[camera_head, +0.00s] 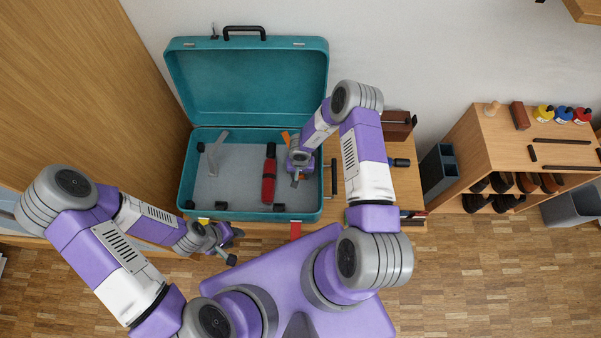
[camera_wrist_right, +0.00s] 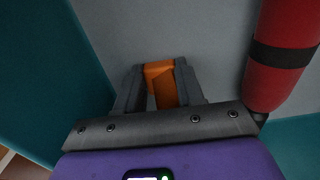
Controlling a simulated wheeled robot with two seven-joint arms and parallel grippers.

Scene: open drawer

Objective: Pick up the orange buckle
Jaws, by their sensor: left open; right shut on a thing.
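The orange buckle (camera_wrist_right: 161,82) shows between the fingers of my right gripper (camera_wrist_right: 157,92) in the right wrist view. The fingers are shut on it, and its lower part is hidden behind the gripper. In the head view my right gripper (camera_head: 295,181) is inside the open teal case (camera_head: 188,172), near its right wall. An orange piece (camera_head: 286,137) also shows beside my right wrist; I cannot tell whether it is part of the buckle. My left gripper (camera_head: 229,248) is open and empty, in front of the case's front edge.
A red cylinder with a black band (camera_head: 269,176) lies in the case left of my right gripper; it also shows in the right wrist view (camera_wrist_right: 281,60). A grey T-shaped piece (camera_head: 216,150) and several black blocks are in the case. The raised lid (camera_head: 247,82) stands behind.

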